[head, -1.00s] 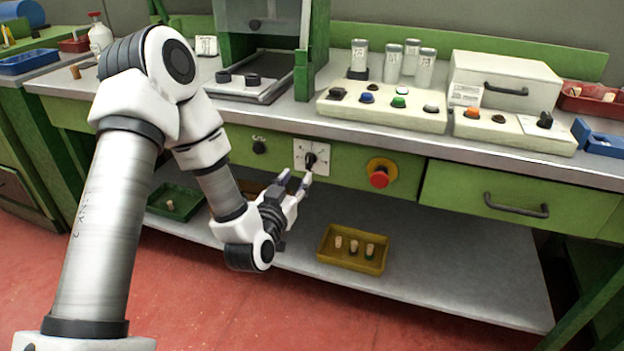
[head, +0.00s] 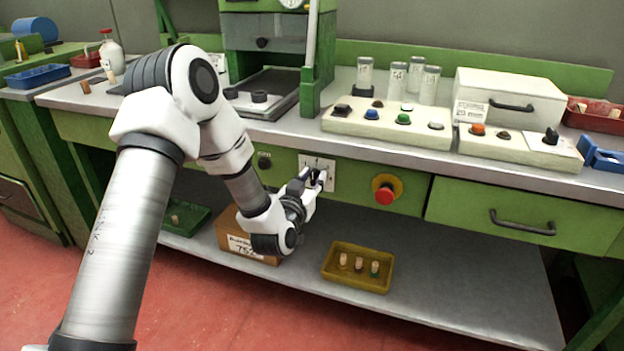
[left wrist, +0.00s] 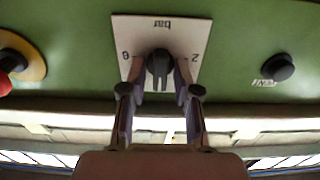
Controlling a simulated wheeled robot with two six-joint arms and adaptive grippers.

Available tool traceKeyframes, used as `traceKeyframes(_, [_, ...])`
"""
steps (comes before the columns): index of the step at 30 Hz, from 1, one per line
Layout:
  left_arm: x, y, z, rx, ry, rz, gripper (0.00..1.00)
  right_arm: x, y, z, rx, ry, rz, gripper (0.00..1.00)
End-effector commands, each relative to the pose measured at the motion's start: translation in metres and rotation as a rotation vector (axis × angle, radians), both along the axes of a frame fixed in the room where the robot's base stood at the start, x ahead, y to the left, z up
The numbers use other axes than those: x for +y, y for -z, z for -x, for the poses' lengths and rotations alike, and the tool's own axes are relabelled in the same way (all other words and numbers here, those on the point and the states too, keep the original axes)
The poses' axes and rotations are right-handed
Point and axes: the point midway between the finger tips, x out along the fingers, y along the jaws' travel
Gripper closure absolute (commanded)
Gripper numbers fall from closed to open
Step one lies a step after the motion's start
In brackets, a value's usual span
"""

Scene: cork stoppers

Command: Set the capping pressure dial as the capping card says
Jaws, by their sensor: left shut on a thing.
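The pressure dial is a black knob (left wrist: 159,66) on a white square plate (head: 327,166) on the green front panel. The left wrist view shows the plate (left wrist: 160,30) upside down, with "bar" and a digit at each side. My left gripper (head: 317,180) is shut on the knob, its two fingers on either side in the left wrist view (left wrist: 158,85). The knob's exact setting is hard to read. My right gripper is out of view.
A red stop button (head: 384,195) on a yellow ring is right of the dial. A black knob (head: 264,161) is on its left. Below, the shelf holds a yellow tray (head: 335,279) with corks and a cardboard box (head: 236,247). Button panels (head: 345,123) stand on the bench above.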

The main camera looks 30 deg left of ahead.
Motion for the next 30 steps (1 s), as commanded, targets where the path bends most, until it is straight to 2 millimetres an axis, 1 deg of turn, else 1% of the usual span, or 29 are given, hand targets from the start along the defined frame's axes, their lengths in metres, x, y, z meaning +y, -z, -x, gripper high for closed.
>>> traceKeyframes(7, [0.000, 0.001, 0.000, -0.009, 0.000, 0.038, 1.00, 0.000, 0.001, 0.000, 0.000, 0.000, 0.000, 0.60])
traceKeyframes(13, [0.001, 0.001, 0.000, -0.032, 0.000, 0.133, 1.00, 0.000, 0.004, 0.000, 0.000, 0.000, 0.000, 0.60])
traceKeyframes(30, [0.002, 0.003, 0.001, -0.144, 0.000, 0.604, 1.00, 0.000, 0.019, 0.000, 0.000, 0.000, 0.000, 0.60])
